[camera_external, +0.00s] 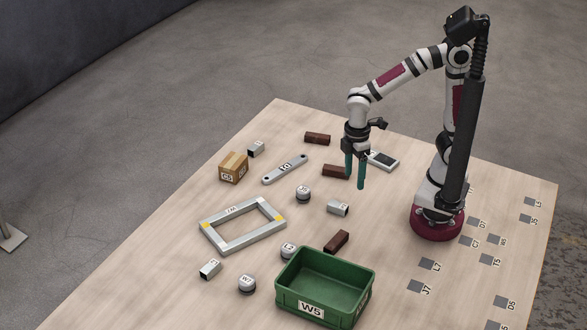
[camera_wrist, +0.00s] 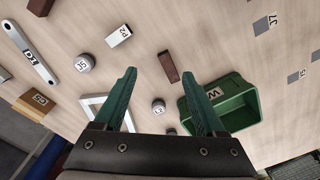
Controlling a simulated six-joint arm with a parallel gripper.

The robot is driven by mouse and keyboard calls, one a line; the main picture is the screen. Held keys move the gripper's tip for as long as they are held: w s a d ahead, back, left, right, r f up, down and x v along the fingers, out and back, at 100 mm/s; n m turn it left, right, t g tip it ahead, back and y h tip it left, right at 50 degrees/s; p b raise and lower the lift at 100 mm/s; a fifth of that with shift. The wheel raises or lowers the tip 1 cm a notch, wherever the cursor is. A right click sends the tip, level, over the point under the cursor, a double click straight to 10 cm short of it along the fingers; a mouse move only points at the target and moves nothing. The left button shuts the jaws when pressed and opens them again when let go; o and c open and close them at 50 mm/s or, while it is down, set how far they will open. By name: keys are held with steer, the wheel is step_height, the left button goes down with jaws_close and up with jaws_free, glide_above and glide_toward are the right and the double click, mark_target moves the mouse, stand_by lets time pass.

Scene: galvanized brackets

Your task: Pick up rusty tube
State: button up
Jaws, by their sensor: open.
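Three rusty brown tubes lie on the wooden table in the external view: one at the back (camera_external: 317,138), one just left of my gripper (camera_external: 336,171), and one near the green bin (camera_external: 337,242). In the wrist view, the tube by the bin (camera_wrist: 168,66) appears between the finger lines, well beyond them. Another brown tube (camera_wrist: 40,6) is cut by the top left edge. My gripper (camera_external: 355,180) has two green fingers, apart and empty, pointing down above the table. In the wrist view the fingers (camera_wrist: 160,78) hold nothing.
A green bin (camera_external: 283,296) marked W5 stands at the front. A grey frame (camera_external: 222,243), a flat link bar (camera_external: 285,169), a cardboard box (camera_external: 233,168), round knobs and light square tubes (camera_external: 338,208) are scattered around. A dark-faced device (camera_external: 383,160) lies behind my gripper.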

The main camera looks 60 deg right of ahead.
mark_target(336, 240)
steer(key=a+f+n, duration=0.3)
steer(key=a+n, duration=0.3)
steer(key=a, duration=0.2)
steer(key=f, duration=1.6)
steer(key=shift+w+d, duration=0.2)
steer(key=shift+w, duration=0.2)
jaws_close()
